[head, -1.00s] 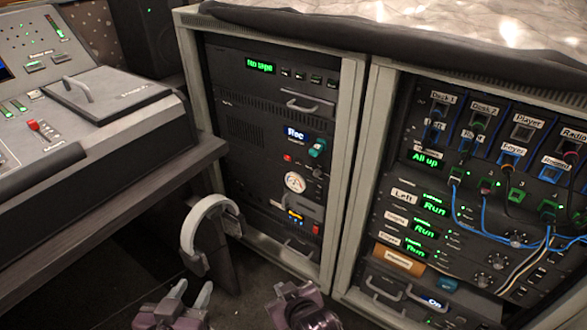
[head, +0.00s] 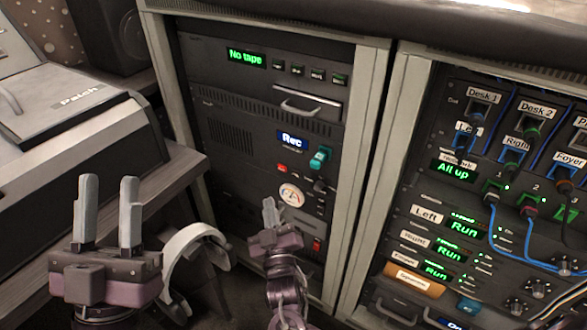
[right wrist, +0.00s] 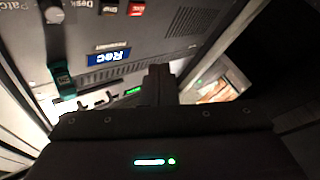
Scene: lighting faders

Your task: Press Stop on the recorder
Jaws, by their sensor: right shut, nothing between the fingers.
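The recorder is the dark rack unit with the blue "Rec" display (head: 292,139). Below the display are a red button (head: 282,168) and small dark controls whose labels I cannot read. A teal switch (head: 320,158) is at its right. My right gripper (head: 269,204) is shut and empty, fingers up, in front of the rack below the display. The right wrist view shows the display (right wrist: 108,55) upside down relative to the rack, with the red button (right wrist: 138,8) and a dark button (right wrist: 110,8) beside it. My left gripper (head: 107,212) is open and empty at the left.
A deck reading "No tape" (head: 246,57) sits above the recorder, with a handle (head: 300,106) below its buttons. A grey headband-like arc (head: 196,244) hangs by the desk edge. A patched rack (head: 450,200) stands at the right.

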